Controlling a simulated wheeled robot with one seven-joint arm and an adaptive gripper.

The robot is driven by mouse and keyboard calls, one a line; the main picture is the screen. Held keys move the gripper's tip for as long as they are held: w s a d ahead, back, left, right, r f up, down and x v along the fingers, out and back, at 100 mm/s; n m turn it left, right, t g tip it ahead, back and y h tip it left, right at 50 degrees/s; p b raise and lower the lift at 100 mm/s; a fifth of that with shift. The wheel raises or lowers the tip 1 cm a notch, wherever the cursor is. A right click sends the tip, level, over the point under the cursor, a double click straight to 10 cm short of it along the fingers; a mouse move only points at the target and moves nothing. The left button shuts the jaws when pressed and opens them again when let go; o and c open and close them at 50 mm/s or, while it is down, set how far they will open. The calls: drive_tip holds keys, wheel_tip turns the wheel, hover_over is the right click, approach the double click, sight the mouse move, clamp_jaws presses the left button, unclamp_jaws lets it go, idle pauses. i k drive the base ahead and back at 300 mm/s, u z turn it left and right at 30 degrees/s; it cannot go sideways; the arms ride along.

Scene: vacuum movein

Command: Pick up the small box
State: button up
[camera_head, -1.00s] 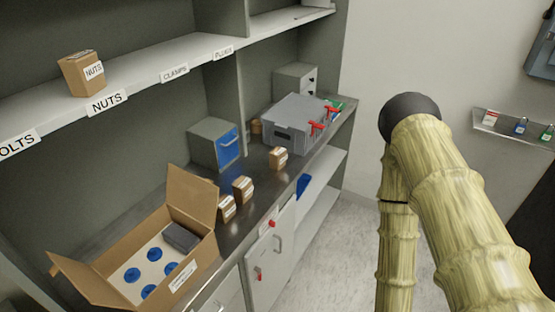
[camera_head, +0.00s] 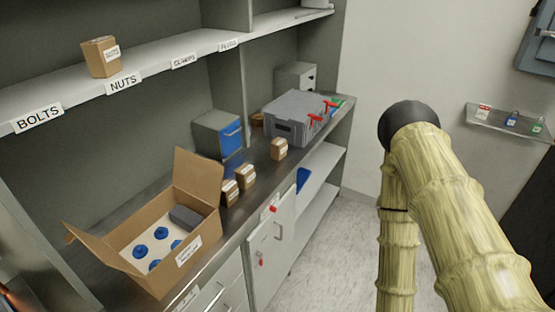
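Several small brown cardboard boxes with white labels are in view. One small box (camera_head: 101,57) stands on the upper shelf above the NUTS label. Two small boxes stand close together on the counter, a nearer one (camera_head: 230,193) and a farther one (camera_head: 245,176), just right of a large open carton. Another small box (camera_head: 279,149) stands farther back, in front of a grey case. I cannot tell which one the task means. My arm, in a tan sleeve, fills the right side. My gripper is not visible, and no box is seen held.
The open carton (camera_head: 187,255) holds blue round things and a dark grey block. A blue-fronted drawer unit (camera_head: 217,134) and the grey case (camera_head: 291,115) with red latches stand at the back of the counter (camera_head: 246,209). Clear floor (camera_head: 335,254) lies right of the cabinets.

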sight(279, 147)
drive_tip(key=u, duration=0.5)
drive_tip(key=k, duration=0.15)
drive_tip(key=z, duration=0.85)
drive_tip(key=i, duration=1)
drive_tip(key=u, duration=0.85)
